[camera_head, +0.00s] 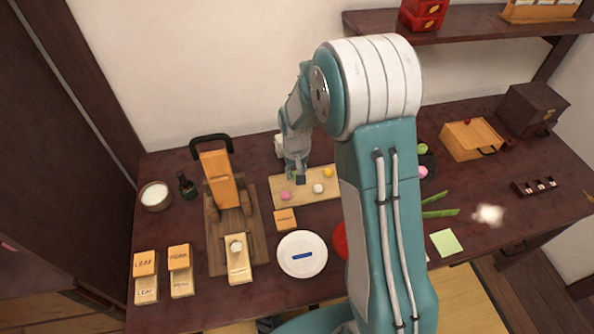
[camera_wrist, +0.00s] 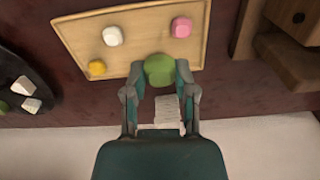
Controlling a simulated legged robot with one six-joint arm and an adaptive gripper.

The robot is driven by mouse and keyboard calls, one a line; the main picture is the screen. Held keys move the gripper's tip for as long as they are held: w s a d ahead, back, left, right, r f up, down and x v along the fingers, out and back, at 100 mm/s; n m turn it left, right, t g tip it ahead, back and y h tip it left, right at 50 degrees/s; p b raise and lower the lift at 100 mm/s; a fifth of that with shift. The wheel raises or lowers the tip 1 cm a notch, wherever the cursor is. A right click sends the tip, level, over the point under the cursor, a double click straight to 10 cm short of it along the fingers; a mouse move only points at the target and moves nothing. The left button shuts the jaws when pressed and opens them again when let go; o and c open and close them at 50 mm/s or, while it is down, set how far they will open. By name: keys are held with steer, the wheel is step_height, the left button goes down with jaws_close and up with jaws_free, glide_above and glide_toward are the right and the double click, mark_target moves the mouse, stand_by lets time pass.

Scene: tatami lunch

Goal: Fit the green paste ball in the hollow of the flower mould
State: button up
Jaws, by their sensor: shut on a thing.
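My gripper (camera_wrist: 160,80) is shut on the green paste ball (camera_wrist: 159,70), at the edge of the wooden board (camera_wrist: 75,37). In the head view my gripper (camera_head: 297,177) is over the back of this board, and the green ball is hard to make out there. I cannot tell whether the ball touches the board. The likely flower mould (camera_head: 239,271) is a pale block at the front of the wooden press, with a whitish round shape at its upper end; its label is too small to read surely. An orange block (camera_head: 286,219), likely its lid, lies to its right, apart from it.
Pink (camera_head: 285,195), white (camera_head: 318,188) and yellow (camera_head: 328,172) balls sit on the board. The wooden press (camera_head: 219,188) with a black handle stands left of it. A white plate (camera_head: 302,265) with a blue item is in front. Leaf (camera_head: 146,292) and another mould (camera_head: 181,286) stand left.

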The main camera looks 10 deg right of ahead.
steer(key=s+a+r, duration=0.3)
steer(key=s, duration=0.4)
glide_above(237, 248)
step_height(237, 248, down, 3)
steer(key=shift+w+f+n, duration=0.15)
steer(key=shift+f+n, duration=0.05)
steer(key=shift+n, duration=0.1)
steer(key=shift+f, duration=2.4)
steer(key=shift+f, duration=0.55)
steer(key=o, duration=0.9)
steer(key=shift+r, duration=0.1)
